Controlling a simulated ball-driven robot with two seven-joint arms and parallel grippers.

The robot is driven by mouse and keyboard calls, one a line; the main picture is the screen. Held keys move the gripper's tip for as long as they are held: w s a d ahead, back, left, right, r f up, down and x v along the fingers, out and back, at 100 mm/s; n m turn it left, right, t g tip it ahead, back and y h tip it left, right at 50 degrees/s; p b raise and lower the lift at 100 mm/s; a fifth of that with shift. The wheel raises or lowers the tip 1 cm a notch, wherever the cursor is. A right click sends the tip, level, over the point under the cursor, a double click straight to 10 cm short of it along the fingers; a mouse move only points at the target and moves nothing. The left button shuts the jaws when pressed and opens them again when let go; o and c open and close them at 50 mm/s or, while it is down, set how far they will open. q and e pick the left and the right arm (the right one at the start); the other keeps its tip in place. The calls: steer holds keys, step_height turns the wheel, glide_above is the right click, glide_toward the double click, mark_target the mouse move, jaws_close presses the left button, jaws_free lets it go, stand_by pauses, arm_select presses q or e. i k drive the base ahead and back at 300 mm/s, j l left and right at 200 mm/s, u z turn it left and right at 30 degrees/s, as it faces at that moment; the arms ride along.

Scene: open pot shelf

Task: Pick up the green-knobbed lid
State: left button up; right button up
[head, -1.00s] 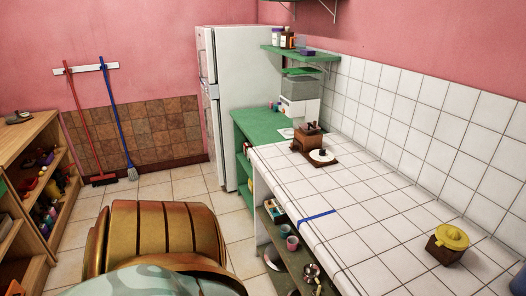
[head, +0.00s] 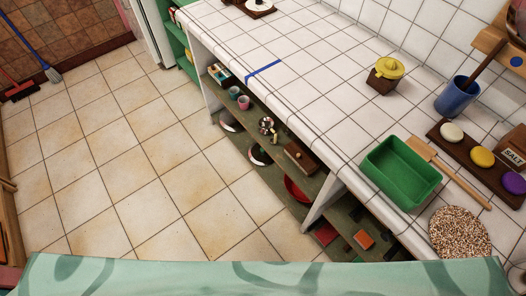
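I cannot make out a lid with a green knob in the head view. A yellow lid-like piece (head: 390,67) sits on a small brown pot or box (head: 382,84) on the white tiled counter (head: 330,105). On the open shelf (head: 284,185) under the counter lie several small items, among them dark and white round pieces (head: 258,154) that may be lids; their knobs are too small to tell. A multicoloured round piece (head: 266,125) is also there. Neither of my grippers is in view.
A green tub (head: 402,172), a speckled round mat (head: 460,232), a blue pot (head: 457,97) and a dark rack with white, yellow and purple round pieces (head: 482,157) occupy the right counter. The tiled floor (head: 150,150) left of the shelf is clear.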

mark_target(256, 153)
steer(key=l+z, duration=0.1)
steer(key=z, duration=2.65)
steer(key=l+u, duration=0.1)
steer(key=u, duration=2.65)
steer(key=i+j+z, duration=0.15)
steer(key=j+z, duration=0.15)
steer(key=i+j+z, duration=0.1)
steer(key=j+z, duration=0.25)
steer(key=i+j+z, duration=0.1)
steer(key=j+z, duration=0.2)
steer(key=i+j, duration=0.15)
steer(key=j, duration=0.35)
steer(key=i+j+z, duration=0.15)
steer(key=j, duration=0.85)
steer(key=i+j+z, duration=0.1)
steer(key=j, duration=0.45)
steer(key=i+j+z, duration=0.1)
steer(key=j, duration=0.45)
steer(key=i, duration=0.05)
